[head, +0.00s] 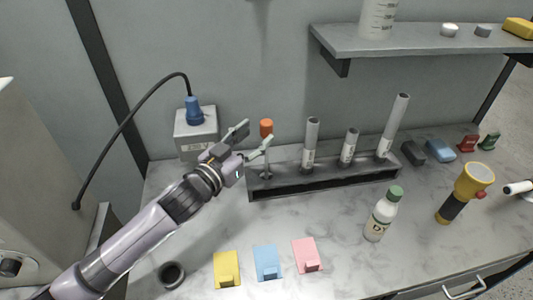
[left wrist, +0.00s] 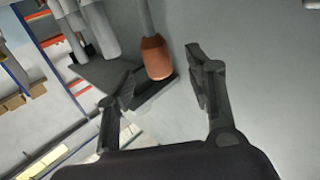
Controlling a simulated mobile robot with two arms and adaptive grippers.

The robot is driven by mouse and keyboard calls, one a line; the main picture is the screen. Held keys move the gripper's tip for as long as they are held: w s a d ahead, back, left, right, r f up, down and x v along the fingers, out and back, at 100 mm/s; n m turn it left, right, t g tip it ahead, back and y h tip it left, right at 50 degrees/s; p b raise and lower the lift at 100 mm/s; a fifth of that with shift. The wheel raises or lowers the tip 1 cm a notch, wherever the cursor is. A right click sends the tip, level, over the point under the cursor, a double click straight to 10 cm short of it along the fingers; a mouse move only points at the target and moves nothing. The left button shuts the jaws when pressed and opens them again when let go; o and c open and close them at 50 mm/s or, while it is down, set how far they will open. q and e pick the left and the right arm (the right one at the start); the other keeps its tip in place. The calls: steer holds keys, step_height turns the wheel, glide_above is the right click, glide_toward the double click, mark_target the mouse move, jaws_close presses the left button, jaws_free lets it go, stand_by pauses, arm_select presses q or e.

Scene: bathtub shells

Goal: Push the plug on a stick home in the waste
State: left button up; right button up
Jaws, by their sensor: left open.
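An orange knob (head: 266,128) tops a thin upright grey stick (head: 266,160) at the left end of a long grey rack (head: 330,184). This looks like the plug on a stick; its lower end is hidden in the rack, and I cannot tell how deep it sits. My left gripper (head: 253,138) is open beside the knob in the head view. In the left wrist view the orange knob (left wrist: 156,57) shows between the spread fingers of the left gripper (left wrist: 160,72), with no clear contact. I cannot make out the waste opening. My right gripper is not in view.
Several grey-white tubes (head: 311,145) stand in the rack. A grey box with a blue connector (head: 194,111) and black cable is behind the left arm. A shelf (head: 410,38) overhangs at right.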

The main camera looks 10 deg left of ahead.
mark_target(263, 129)
arm_select(q)
steer(key=x, duration=0.1)
steer(key=p+x, duration=0.1)
steer(key=x, duration=0.1)
steer(key=p+x, duration=0.1)
steer(key=shift+w+d+r, duration=0.2)
steer(key=shift+d+r, duration=0.05)
steer(key=shift+w+d+f, duration=0.15)
steer(key=shift+w, duration=0.15)
steer(key=shift+s, duration=0.1)
steer(key=shift+c, duration=0.7)
jaws_close()
